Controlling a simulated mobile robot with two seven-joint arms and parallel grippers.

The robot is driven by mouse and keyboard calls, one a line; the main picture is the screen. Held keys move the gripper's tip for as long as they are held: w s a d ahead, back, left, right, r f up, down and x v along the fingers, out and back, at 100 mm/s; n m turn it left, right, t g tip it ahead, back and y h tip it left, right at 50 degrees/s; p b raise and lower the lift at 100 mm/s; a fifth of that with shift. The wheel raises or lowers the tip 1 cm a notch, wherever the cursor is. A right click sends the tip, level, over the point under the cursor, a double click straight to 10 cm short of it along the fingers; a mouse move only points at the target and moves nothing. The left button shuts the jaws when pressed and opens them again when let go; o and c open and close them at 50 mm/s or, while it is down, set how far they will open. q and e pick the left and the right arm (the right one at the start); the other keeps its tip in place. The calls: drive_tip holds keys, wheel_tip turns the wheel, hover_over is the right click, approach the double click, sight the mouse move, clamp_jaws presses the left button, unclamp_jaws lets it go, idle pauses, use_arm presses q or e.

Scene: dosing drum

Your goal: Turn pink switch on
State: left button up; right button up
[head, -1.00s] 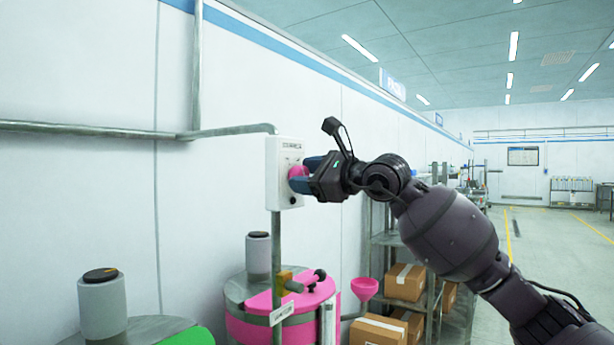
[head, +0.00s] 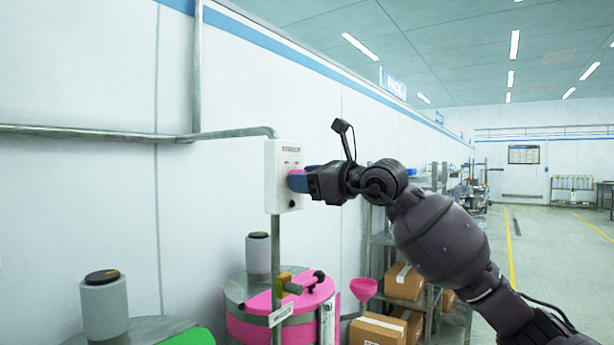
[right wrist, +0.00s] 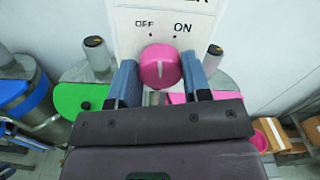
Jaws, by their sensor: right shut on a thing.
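The pink switch is a round knob (right wrist: 160,66) on a white control box (head: 284,158) on the wall, with OFF printed at upper left and ON at upper right in the right wrist view. A short pale mark shows on the knob's face; which label it points to is hard to tell. My right gripper (head: 299,183) is at the box, shut on the knob. In the right wrist view its blue fingers (right wrist: 160,82) stand left and right of the knob. In the head view the fingers hide most of the knob (head: 295,172). My left gripper is not in view.
Below the box stands a drum with a pink lid (head: 307,300), and a green-lidded drum (head: 190,337) is at lower left. A grey pipe (head: 90,131) runs along the wall to the box. A shelf with cardboard boxes (head: 404,281) stands behind my right arm.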

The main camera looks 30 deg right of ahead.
drive_tip(key=shift+d+m+p, duration=0.1)
drive_tip(key=shift+m+p, duration=1.45)
drive_tip(key=shift+m, duration=2.15)
drive_tip(key=o, duration=0.9)
drive_tip(key=shift+o, duration=0.2)
